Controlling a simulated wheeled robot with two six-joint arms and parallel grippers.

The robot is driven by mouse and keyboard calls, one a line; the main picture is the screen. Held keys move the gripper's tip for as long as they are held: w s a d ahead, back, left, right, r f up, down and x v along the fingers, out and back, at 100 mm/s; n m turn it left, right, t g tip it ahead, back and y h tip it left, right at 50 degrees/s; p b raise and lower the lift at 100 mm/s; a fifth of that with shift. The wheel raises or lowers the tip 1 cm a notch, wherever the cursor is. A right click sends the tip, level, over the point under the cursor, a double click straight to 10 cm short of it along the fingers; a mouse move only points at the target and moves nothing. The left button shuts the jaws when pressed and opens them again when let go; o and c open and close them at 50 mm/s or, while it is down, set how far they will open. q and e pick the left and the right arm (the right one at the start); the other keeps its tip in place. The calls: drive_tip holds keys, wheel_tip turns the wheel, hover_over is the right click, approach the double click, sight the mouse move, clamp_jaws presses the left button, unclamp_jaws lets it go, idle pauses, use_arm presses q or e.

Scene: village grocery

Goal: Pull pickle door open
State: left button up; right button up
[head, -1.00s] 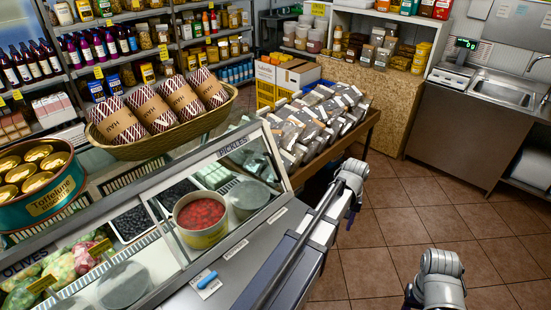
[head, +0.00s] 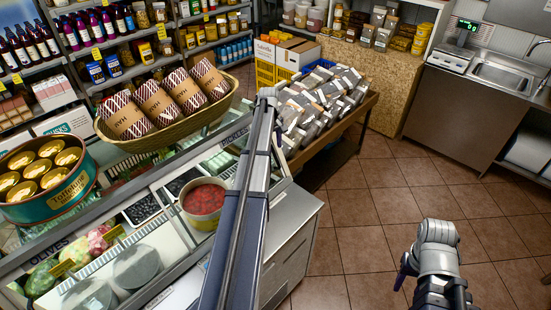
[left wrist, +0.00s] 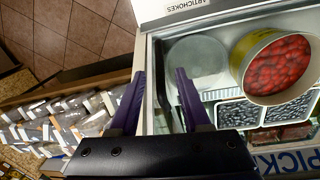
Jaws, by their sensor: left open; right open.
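The pickle door is the slanted glass front of the counter, with its PICKLES label (head: 235,134) partly behind my left arm. The label also shows in the left wrist view (left wrist: 288,160). The door looks shut, though its glass is hard to make out. In the left wrist view, my left gripper (left wrist: 160,92) is open over the case's edge. A dark upright bar (left wrist: 165,88), perhaps the door's handle, lies between its fingers, with no clear contact. My right gripper (head: 408,272) is open and empty above the floor.
Behind the door are a tub of red pickles (head: 204,200) and black trays. A basket of wrapped ham (head: 112,140) and a green tin (head: 60,197) stand on the counter. A table of packets (head: 325,100) is beyond my left arm. The tiled floor at right is clear.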

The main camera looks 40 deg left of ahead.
sight(275, 155)
use_arm(q)
drive_tip(key=f+b, duration=0.4)
drive_tip(key=f, duration=0.1)
drive_tip(key=f+b, duration=0.2)
drive_tip(key=shift+w+d+f+b, duration=0.1)
drive_tip(key=shift+w+f+b, duration=0.05)
drive_tip(key=shift+w+b, duration=0.25)
clamp_jaws()
idle(1.1)
